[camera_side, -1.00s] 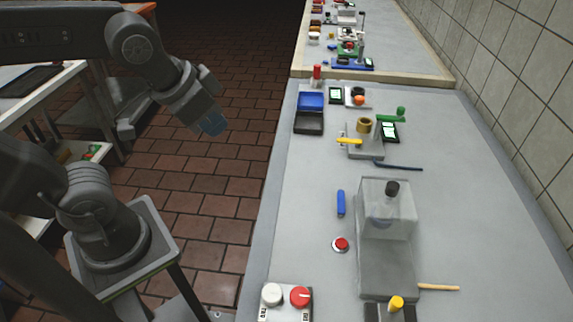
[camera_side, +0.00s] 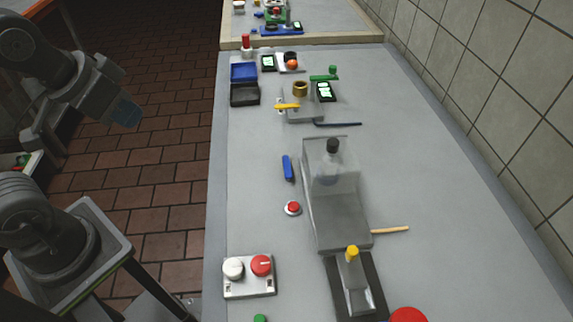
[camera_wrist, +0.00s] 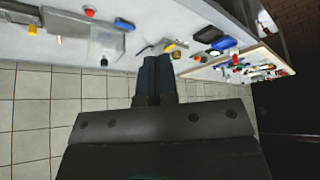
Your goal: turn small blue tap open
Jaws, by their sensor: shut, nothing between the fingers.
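I cannot make out the small blue tap for certain. A short blue bar-like piece (camera_side: 287,168) lies on the grey counter (camera_side: 440,200), left of a clear box (camera_side: 318,172) in the side view. A tiny blue spot (camera_side: 258,15) also shows on the far counter section, too small to identify. My gripper (camera_side: 127,113) hangs over the floor, left of the counter and apart from everything on it. In the wrist view my gripper (camera_wrist: 157,60) shows its two fingers shut together with nothing between them.
A blue open box (camera_side: 243,72), a yellow-handled fitting (camera_side: 286,106) and a red button (camera_side: 292,208) are on the counter. A panel with white and red knobs (camera_side: 249,277) is at the near left. The counter's right side is largely clear.

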